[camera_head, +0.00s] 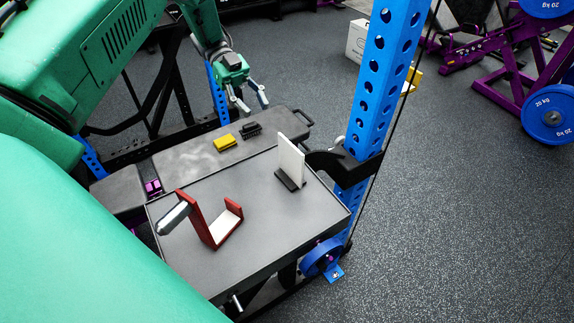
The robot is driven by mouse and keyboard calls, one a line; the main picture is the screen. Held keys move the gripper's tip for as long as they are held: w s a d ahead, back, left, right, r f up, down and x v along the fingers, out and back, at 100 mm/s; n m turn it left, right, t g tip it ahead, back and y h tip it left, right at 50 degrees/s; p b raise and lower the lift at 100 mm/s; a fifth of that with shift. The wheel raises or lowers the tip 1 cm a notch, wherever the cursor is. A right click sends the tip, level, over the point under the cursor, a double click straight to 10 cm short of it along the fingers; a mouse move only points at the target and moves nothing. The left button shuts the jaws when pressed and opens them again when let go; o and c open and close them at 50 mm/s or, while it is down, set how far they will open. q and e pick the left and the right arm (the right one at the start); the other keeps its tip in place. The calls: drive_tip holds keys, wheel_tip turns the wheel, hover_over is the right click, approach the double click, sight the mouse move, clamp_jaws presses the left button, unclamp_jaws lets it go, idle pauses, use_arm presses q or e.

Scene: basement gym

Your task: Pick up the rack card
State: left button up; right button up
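A white upright card (290,158), which looks like the rack card, stands in a small dark base (290,181) near the right side of the grey tray-like table (250,240). My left gripper (250,98) is beyond the table, up and left of the card. Its two fingers are spread, with nothing between them, and it is well apart from the card. My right gripper is not in view.
A red U-shaped holder (208,234) with a white inner face and a silver cylinder (173,217) are on the table's left. A yellow block (224,142) and a black brush-like item (251,130) lie on the bench behind. A blue rack post (383,85) rises right of the card.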

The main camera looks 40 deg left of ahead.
use_arm(q)
approach(293, 149)
wheel_tip(293, 149, down, 3)
drive_tip(key=s+d, duration=0.1)
drive_tip(key=d, duration=0.1)
drive_tip(key=x, duration=0.6)
drive_tip(key=shift+w+d+r, duration=0.2)
drive_tip(key=shift+w, duration=0.05)
drive_tip(key=shift+d, duration=0.35)
drive_tip(key=shift+a, duration=0.1)
clamp_jaws()
drive_tip(key=shift+a, duration=0.45)
